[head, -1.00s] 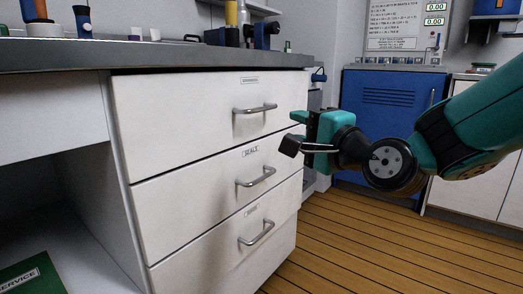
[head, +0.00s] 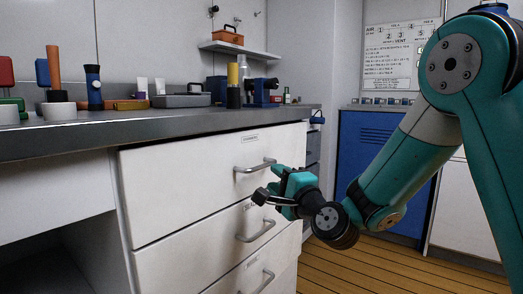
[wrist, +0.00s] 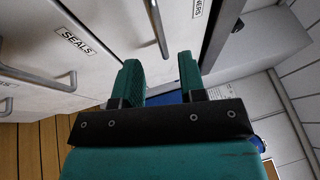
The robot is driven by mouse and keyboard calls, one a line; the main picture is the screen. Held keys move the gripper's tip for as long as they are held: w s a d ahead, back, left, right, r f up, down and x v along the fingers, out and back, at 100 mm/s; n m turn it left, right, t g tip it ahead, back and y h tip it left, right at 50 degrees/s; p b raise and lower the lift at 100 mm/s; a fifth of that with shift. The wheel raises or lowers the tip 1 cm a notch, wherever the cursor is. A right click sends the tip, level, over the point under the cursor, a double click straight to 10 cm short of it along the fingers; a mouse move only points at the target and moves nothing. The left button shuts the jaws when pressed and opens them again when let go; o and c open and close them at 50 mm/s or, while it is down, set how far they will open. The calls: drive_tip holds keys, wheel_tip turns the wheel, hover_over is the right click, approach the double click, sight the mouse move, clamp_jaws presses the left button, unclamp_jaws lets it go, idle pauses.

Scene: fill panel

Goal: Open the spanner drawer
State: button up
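The spanner drawer is the top drawer (head: 195,175) of a white cabinet and is closed. Its label (wrist: 197,8) ends in "NERS" in the wrist view, where it is partly cut off. Its metal bar handle (head: 255,166) also shows in the wrist view (wrist: 156,25), just beyond the gap between my fingertips. My gripper (head: 270,184) is right of and slightly below this handle in the head view. In the wrist view my gripper (wrist: 160,65) has its two green fingers apart, with nothing held. I cannot tell whether they touch the handle.
The drawer labelled SEALS (wrist: 72,42), with its handle (head: 256,230), is below, and another drawer handle (head: 258,281) is lower still. Both are closed. The worktop (head: 160,127) above holds tools. A blue cabinet (head: 375,150) stands behind my arm. Wooden floor (head: 370,268) is clear at right.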

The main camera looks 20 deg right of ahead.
sight(264, 167)
drive_tip(key=p+x, duration=0.3)
drive_tip(key=x, duration=0.3)
drive_tip(key=shift+a+r, duration=0.1)
drive_tip(key=shift+r, duration=0.1)
drive_tip(key=shift+w+a+p, duration=0.1)
drive_tip(key=shift+w+p, duration=0.35)
drive_tip(key=shift+w, duration=0.2)
clamp_jaws()
drive_tip(key=shift+a, duration=0.1)
